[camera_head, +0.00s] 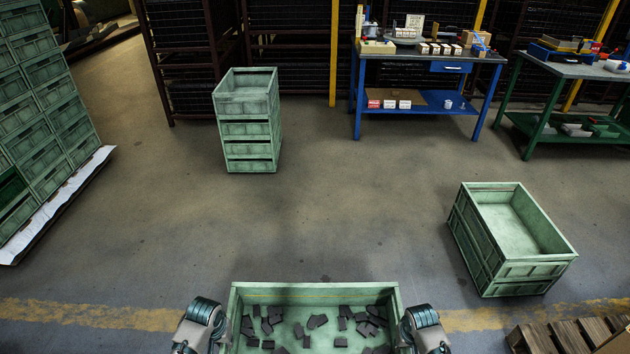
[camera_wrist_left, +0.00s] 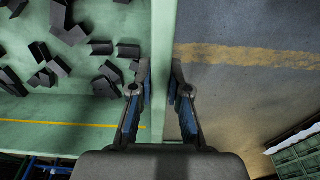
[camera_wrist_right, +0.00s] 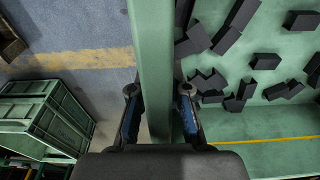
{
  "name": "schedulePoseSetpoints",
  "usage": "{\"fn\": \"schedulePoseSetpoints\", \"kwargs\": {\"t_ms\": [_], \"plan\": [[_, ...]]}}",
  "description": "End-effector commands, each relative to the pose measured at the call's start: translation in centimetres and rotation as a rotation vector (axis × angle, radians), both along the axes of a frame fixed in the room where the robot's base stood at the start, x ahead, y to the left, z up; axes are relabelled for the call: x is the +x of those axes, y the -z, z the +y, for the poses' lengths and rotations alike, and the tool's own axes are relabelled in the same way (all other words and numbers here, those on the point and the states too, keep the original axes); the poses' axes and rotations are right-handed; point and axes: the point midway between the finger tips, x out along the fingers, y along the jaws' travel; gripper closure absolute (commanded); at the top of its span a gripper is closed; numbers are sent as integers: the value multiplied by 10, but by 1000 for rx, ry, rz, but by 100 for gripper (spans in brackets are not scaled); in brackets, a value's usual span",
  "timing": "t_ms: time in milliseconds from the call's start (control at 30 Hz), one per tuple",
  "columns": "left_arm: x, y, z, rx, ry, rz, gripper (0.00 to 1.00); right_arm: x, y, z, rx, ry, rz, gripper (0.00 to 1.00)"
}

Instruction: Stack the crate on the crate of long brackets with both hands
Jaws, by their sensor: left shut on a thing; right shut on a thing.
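A pale green crate (camera_head: 315,287) with several dark, short angled parts lying loose in it is in front of me at the bottom of the head view. My left gripper (camera_head: 200,325) is shut on its left wall, and the left wrist view shows the wall (camera_wrist_left: 163,60) between the fingers. My right gripper (camera_head: 422,325) is shut on its right wall, and the right wrist view shows that wall (camera_wrist_right: 152,60) between the fingers. The crate's near side is cut off. I cannot make out any crate holding long brackets.
A green crate stack (camera_head: 249,125) stands at centre left. Another green crate (camera_head: 512,250), looking empty inside, stands at right. Tall crate stacks (camera_head: 40,110) are at far left. A blue workbench (camera_head: 430,60) is at the back, a wooden pallet (camera_head: 570,335) at lower right. The middle floor is clear.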

Motion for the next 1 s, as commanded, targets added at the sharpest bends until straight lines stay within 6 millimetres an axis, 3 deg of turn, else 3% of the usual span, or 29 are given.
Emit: {"fn": "schedulePoseSetpoints", "kwargs": {"t_ms": [367, 1000], "plan": [[-2, -5, 1, 0, 1, -8, 100, -2, -5, -1, -1, -2, -8, 100], [-47, -5, 0, 0, 0, -8, 100, -47, -5, -1, -1, -1, -8, 100]]}}
